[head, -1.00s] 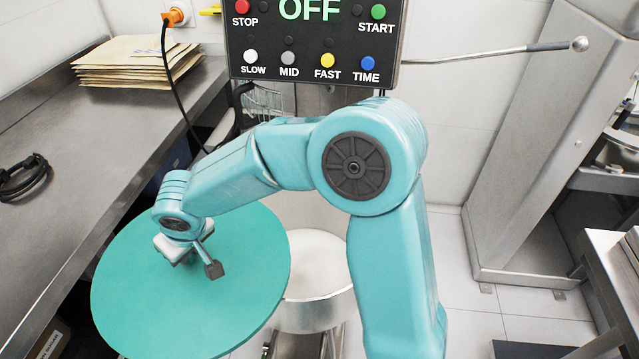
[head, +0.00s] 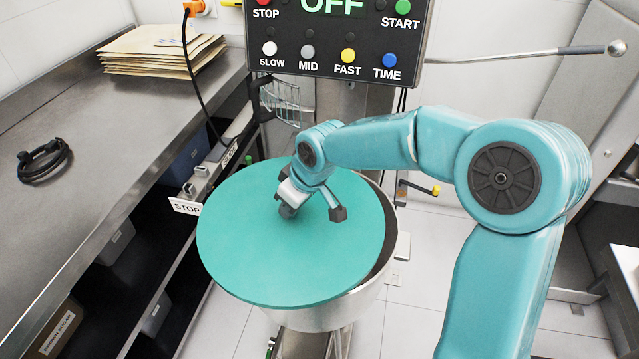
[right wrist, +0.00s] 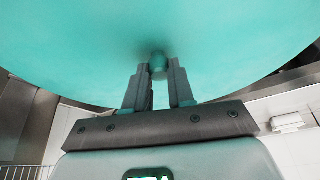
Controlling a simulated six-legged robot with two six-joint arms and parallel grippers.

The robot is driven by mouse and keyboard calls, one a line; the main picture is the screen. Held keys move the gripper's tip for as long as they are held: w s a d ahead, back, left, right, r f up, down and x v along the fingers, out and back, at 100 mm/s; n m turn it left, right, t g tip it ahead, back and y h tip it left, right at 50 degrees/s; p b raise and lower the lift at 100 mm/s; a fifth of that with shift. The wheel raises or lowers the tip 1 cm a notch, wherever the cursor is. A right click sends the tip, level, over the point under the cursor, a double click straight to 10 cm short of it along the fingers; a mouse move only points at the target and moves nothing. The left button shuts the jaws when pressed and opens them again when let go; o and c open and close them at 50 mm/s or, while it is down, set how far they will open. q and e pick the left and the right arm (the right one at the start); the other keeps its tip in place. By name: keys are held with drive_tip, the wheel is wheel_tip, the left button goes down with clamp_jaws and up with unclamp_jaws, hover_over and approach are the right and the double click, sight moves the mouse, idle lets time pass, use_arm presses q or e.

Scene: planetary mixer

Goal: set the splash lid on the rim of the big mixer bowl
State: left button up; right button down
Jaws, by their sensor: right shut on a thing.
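The splash lid (head: 285,255) is a large flat teal disc. It lies over most of the big metal mixer bowl (head: 345,308) in the head view, shifted to the left of it. A dark strip of the bowl's inside shows along the right. I cannot tell whether the lid touches the rim. My right gripper (head: 288,209) is at the middle of the lid, and in the right wrist view it (right wrist: 158,72) is shut on the lid's small knob (right wrist: 158,62). My left gripper is not in view.
The control panel (head: 335,40) with coloured buttons stands behind the bowl. A steel counter (head: 110,130) at left holds brown envelopes (head: 160,52) and a black ring-shaped thing (head: 44,160). Tiled floor lies right of the bowl.

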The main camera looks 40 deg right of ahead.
sight(315, 207)
drive_tip(key=d+r+n, duration=0.1)
drive_tip(key=d+n+y, duration=0.1)
drive_tip(key=d+n, duration=0.1)
drive_tip(key=d+r+n+g, duration=0.1)
drive_tip(key=d+n, duration=0.1)
drive_tip(key=shift+s+d+r+y+b, duration=0.1)
drive_tip(key=shift+s+r+y+b, duration=0.2)
drive_tip(key=shift+r+b, duration=0.05)
drive_tip(key=shift+d+r+n, duration=0.2)
drive_tip(key=shift+r+n, duration=0.05)
drive_tip(key=shift+n, duration=0.05)
drive_tip(key=shift+r, duration=0.1)
drive_tip(key=shift+n, duration=0.3)
drive_tip(key=shift+f+b, duration=2.3)
drive_tip(key=shift+f, duration=0.2)
drive_tip(key=shift+f+b, duration=1.05)
drive_tip(key=shift+r, duration=0.1)
idle(0.5)
